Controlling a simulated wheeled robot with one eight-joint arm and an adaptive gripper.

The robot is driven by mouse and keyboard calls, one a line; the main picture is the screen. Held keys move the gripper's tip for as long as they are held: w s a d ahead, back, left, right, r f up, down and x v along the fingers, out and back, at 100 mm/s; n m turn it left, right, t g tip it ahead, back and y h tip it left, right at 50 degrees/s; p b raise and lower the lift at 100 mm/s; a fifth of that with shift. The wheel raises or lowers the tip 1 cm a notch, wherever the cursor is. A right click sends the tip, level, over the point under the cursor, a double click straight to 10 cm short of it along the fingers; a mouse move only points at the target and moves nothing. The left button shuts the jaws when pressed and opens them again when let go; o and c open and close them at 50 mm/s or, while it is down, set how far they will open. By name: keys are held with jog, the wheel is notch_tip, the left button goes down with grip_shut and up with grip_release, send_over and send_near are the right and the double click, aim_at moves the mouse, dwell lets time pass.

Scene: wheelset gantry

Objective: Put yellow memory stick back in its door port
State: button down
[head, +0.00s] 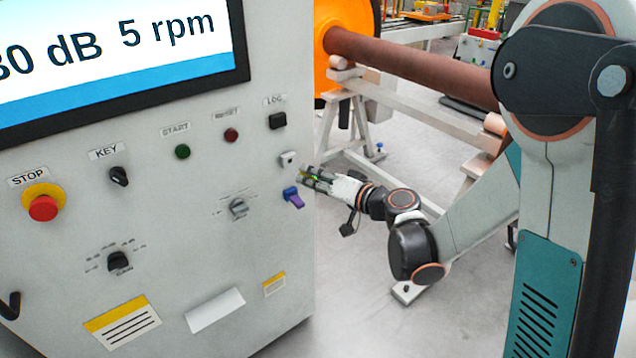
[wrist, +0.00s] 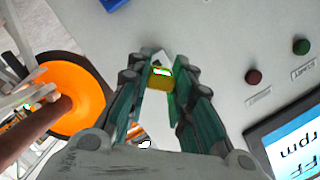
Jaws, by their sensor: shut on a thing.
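The yellow memory stick (wrist: 160,80) is between the fingertips of my gripper (wrist: 158,84) in the wrist view. My gripper is shut on it. In the head view my gripper (head: 313,178) is just right of the cabinet door, and only a small yellow-green bit of the stick shows between the fingers. The white door port (head: 288,159) is on the door below the LOG button, up and left of the fingertips. In the wrist view the port (wrist: 161,59) is partly hidden behind the stick. I cannot tell whether the stick touches it.
A blue-purple handle-like part (head: 293,197) sticks out of the door just below the port. The LOG button (head: 277,120) is above it, and a grey rotary knob (head: 239,207) is to the left. The wheelset axle (head: 415,65) and its stand are behind my arm.

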jog(key=shift+w+a, duration=0.45)
jog(key=shift+w, duration=0.25)
jog(key=shift+w+a, duration=0.45)
jog(key=shift+w, duration=0.25)
jog(key=shift+b+x, duration=0.5)
jog(key=shift+x, duration=0.7)
dwell(1.3)
jog(key=c, duration=1.3)
grip_release()
jog(key=shift+w+d+r, duration=0.1)
jog(key=shift+w+r, duration=0.1)
jog(key=shift+c, duration=0.2)
jog(key=v, duration=1.2)
